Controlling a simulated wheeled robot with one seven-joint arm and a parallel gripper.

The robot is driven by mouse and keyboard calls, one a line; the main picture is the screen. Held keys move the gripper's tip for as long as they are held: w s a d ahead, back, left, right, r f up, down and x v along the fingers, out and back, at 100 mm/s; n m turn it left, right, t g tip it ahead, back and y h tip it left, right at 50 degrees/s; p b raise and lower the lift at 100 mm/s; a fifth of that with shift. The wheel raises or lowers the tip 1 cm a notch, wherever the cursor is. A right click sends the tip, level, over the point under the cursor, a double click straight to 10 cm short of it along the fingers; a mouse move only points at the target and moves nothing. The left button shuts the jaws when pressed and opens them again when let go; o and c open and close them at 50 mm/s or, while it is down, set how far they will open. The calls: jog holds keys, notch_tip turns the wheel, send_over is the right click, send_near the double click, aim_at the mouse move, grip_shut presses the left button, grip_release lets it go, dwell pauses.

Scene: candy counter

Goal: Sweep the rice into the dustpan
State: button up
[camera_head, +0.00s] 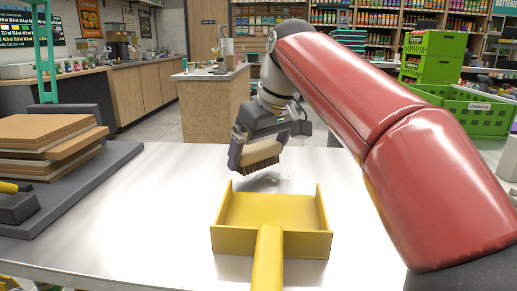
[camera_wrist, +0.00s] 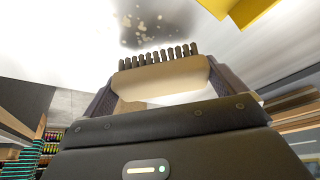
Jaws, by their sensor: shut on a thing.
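My gripper (camera_head: 256,146) is shut on a brush (camera_head: 262,158) with a pale wooden body and dark bristles. The bristles point down, just above or at the tabletop; I cannot tell if they touch. The brush also shows in the wrist view (camera_wrist: 160,80) between the fingers. Small pale grains of rice (camera_head: 288,180) lie on the table by the brush, and the wrist view shows scattered rice (camera_wrist: 142,27) beyond the bristles. The yellow dustpan (camera_head: 268,243) lies nearer to me, its open side facing the brush and its handle toward me. I see no rice in it.
The metal table (camera_head: 130,215) is clear left of the dustpan. At the left, stacked brown boards (camera_head: 45,140) sit on a grey platform (camera_head: 105,165). A green crate (camera_head: 480,118) stands at the right. My red arm crosses the right side.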

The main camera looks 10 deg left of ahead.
jog(key=shift+f, duration=0.1)
jog(key=shift+f+b, duration=0.4)
jog(key=shift+f, duration=0.15)
jog(key=shift+f, duration=0.3)
dwell(1.3)
jog(key=shift+w, duration=0.1)
jog(key=shift+w+d+p, duration=0.1)
jog(key=shift+w+p, duration=0.3)
jog(key=shift+p, duration=0.25)
jog(key=shift+w+d+p, duration=0.15)
jog(key=shift+w+p, duration=0.35)
jog(key=shift+w, duration=0.15)
jog(key=shift+f, duration=0.1)
